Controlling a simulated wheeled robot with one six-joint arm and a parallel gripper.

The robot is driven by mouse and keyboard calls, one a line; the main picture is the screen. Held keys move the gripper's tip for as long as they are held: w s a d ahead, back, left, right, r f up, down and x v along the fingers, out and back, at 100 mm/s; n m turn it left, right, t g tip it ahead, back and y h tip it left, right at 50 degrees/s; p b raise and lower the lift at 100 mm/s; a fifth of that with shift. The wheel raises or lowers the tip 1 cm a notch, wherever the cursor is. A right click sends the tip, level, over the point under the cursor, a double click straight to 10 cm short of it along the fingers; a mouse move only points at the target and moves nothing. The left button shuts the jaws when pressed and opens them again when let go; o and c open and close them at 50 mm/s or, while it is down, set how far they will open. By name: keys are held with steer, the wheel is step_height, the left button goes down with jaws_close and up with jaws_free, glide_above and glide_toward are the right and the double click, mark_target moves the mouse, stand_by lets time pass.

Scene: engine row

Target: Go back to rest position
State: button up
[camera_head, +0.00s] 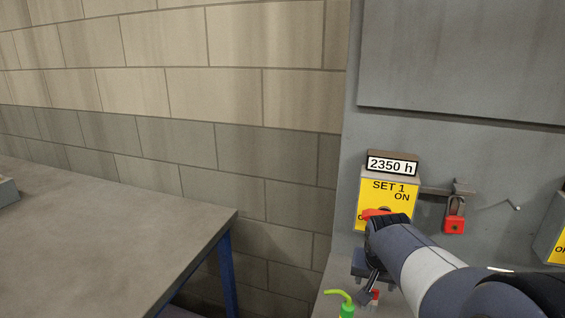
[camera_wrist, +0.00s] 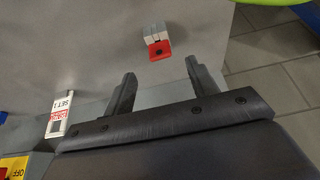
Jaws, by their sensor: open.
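My gripper (camera_wrist: 160,92) shows in the wrist view with its two dark fingers apart and nothing between them. In the head view my arm reaches in from the lower right, and its end covers the lower part of the yellow SET 1 switch box (camera_head: 389,191). Part of a red knob (camera_head: 376,212) shows on that box beside my wrist. The fingers are mostly hidden in the head view. A red padlock (camera_head: 454,215) hangs to the right of the box. A red and grey item (camera_wrist: 158,46) lies beyond the fingertips in the wrist view.
A grey table (camera_head: 110,225) with blue legs stands at the left by the block wall (camera_head: 240,90). Another yellow box (camera_head: 556,235) is at the right edge. Tiled floor (camera_wrist: 275,65) shows in the wrist view.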

mark_target(373, 290)
steer(key=x, duration=0.6)
steer(key=shift+f, duration=0.2)
steer(key=shift+w+r+p, duration=0.1)
steer(key=shift+r+p, duration=0.35)
steer(key=shift+r, duration=0.1)
steer(key=shift+f, duration=0.1)
steer(key=shift+f+b, duration=0.3)
steer(key=shift+b, duration=0.2)
steer(key=v, duration=1.1)
steer(key=x, duration=1.1)
steer(key=shift+f, duration=0.15)
step_height(373, 290, up, 4)
steer(key=p, duration=0.4)
steer(key=shift+p, duration=0.4)
step_height(373, 290, up, 6)
steer(key=p, duration=0.4)
steer(key=shift+f, duration=0.15)
